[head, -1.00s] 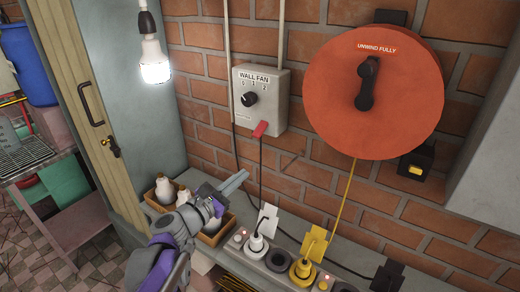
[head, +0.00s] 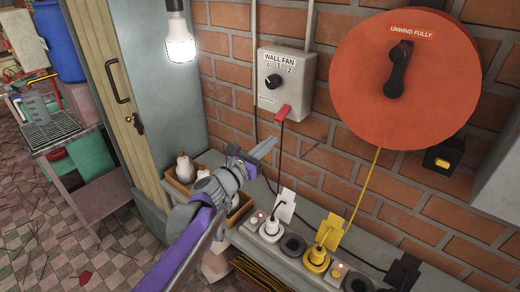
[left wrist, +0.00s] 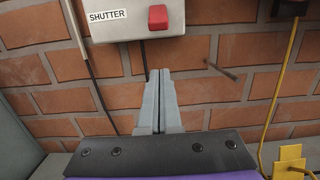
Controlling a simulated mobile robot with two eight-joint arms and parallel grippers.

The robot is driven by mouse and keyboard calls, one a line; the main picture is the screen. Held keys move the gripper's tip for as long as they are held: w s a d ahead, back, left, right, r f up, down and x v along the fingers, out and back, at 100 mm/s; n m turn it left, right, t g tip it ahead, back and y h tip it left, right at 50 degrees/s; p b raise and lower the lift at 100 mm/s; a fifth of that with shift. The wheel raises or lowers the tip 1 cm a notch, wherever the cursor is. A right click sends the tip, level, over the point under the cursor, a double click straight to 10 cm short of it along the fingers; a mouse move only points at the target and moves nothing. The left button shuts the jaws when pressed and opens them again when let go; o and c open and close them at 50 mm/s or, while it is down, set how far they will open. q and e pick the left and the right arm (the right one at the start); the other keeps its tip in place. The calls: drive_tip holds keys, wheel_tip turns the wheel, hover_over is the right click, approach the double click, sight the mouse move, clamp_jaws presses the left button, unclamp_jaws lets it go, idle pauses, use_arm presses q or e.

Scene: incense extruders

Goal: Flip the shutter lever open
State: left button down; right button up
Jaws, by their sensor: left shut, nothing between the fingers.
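The red shutter lever (head: 282,113) is at the bottom edge of the grey wall box (head: 300,75), which also bears a black WALL FAN knob (head: 273,81). In the left wrist view the red lever (left wrist: 158,17) is beside a SHUTTER label (left wrist: 107,15), at the top of the picture. My left gripper (head: 266,148) is below the lever and apart from it. Its fingers (left wrist: 158,88) are together, empty, and point up toward the box. My right gripper is not in view.
A dark cable (head: 279,150) hangs below the lever. A red reel (head: 400,80) is on the brick wall to the right. A ledge below carries sockets and plugs (head: 317,257). Wooden trays with white bottles (head: 185,167) stand near my left gripper. A lit bulb (head: 180,45) hangs upper left.

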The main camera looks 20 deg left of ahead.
sight(283, 113)
use_arm(q)
drive_tip(key=shift+w+d+r+p, duration=0.15)
drive_tip(key=shift+w+r, duration=0.2)
drive_tip(key=shift+r, duration=0.3)
drive_tip(key=shift+w+d+r+p, duration=0.1)
drive_tip(key=shift+w+r, duration=0.3)
drive_tip(key=shift+r, duration=0.3)
drive_tip(key=shift+w+d+r+p, duration=0.15)
drive_tip(key=shift+w+r, duration=0.2)
drive_tip(key=shift+r, duration=0.3)
drive_tip(key=shift+r, duration=0.15)
drive_tip(key=shift+s+r+g+p, duration=0.1)
drive_tip(key=shift+s+g+p, duration=0.05)
drive_tip(key=shift+g+p, duration=0.25)
